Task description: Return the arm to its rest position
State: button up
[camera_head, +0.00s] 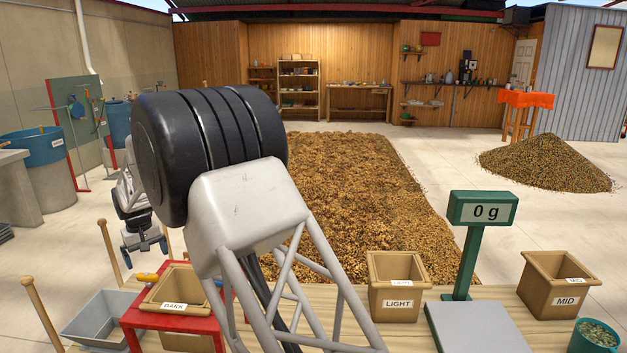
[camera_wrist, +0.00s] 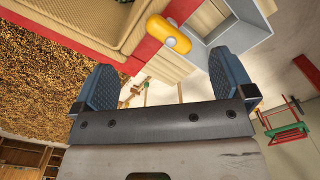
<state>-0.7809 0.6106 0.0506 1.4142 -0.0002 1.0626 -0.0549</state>
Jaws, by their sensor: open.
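My gripper (camera_head: 145,246) hangs at the left of the head view, partly behind my own large black and white arm. Its two blue fingers are apart with nothing between them. In the wrist view my gripper (camera_wrist: 165,68) is also open and empty. A yellow-orange handled tool (camera_head: 147,277) lies beside the DARK box (camera_head: 172,306) on a red stand (camera_head: 135,317), below the gripper in the head view. The handle (camera_wrist: 168,34) shows beyond the fingers in the wrist view, apart from them.
A grey metal bin (camera_head: 98,318) stands left of the red stand, near wooden posts. The wooden table holds a LIGHT box (camera_head: 398,302), a green scale reading 0 g (camera_head: 482,212), a MID box (camera_head: 566,301) and a bean cup (camera_head: 594,338). Beans cover the floor behind.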

jog(key=d+r+m, duration=0.1)
jog(key=d+r, duration=0.5)
jog(key=d, duration=0.6)
jog(key=d+r+m, duration=0.1)
jog(key=d+r, duration=0.5)
jog(key=d, duration=0.6)
jog(key=s+d+r+m, duration=0.1)
jog(key=s+d+r, duration=0.15)
jog(key=d, duration=0.45)
jog(key=s+d+r+m+t, duration=0.1)
jog(key=s+d+r, duration=0.1)
jog(key=s+d, duration=0.35)
jog(key=s+d+r+m, duration=0.1)
jog(key=d+r, duration=0.2)
jog(key=d, duration=0.5)
jog(key=s+d+m+t, duration=0.1)
jog(key=s+d+m, duration=0.1)
jog(key=s+d, duration=1.45)
jog(key=s+d+f+m, duration=0.1)
jog(key=s+d+f, duration=0.1)
jog(key=s+d, duration=0.3)
jog(key=s+d+f+m, duration=0.1)
jog(key=s+d+f, duration=0.2)
jog(key=s, duration=0.8)
jog(key=shift+s+d+f+m+t, duration=0.3)
jog(key=shift+s+d+f+m, duration=0.1)
jog(key=shift+d, duration=0.85)
jog(key=shift+w+r, duration=0.1)
